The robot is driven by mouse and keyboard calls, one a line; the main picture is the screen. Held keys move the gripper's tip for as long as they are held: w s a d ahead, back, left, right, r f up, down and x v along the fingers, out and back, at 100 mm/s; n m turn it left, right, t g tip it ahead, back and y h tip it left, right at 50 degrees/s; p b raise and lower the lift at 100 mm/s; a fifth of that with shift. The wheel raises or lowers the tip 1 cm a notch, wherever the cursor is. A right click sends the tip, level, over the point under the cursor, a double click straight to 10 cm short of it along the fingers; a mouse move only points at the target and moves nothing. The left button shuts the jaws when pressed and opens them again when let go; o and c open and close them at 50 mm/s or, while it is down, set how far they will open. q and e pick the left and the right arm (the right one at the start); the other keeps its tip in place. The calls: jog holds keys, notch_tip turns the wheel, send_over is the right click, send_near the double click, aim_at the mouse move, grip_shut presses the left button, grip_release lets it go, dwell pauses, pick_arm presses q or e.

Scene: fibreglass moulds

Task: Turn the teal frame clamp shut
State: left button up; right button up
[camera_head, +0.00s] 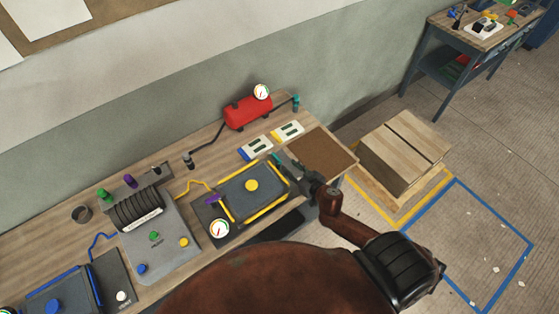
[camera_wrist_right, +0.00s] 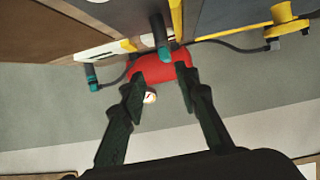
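The teal frame clamp (camera_head: 276,158) is a small teal-tipped lever at the far right corner of the yellow-edged grey mould (camera_head: 235,187). In the right wrist view its teal end (camera_wrist_right: 165,53), on a dark stem, shows just beyond my fingertips and roughly in line with the gap between them. My right gripper (camera_head: 286,163) is beside the clamp in the head view, partly hiding it. In the wrist view its dark fingers (camera_wrist_right: 160,76) are apart with nothing visibly held. I cannot tell whether a finger touches the clamp. My left gripper is not in view.
A red tank (camera_head: 247,113) with a gauge (camera_head: 262,91) and a teal-handled valve (camera_head: 295,103) stands behind. Switch plates (camera_head: 288,131) and a brown board (camera_head: 322,153) lie near the gripper. A grey console (camera_head: 160,243) is to the left.

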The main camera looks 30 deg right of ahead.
aim_at(279, 160)
jog(key=shift+y, duration=0.4)
jog(key=shift+a+x, duration=0.2)
jog(key=shift+x, duration=3.9)
jog(key=shift+c, duration=0.7)
grip_shut()
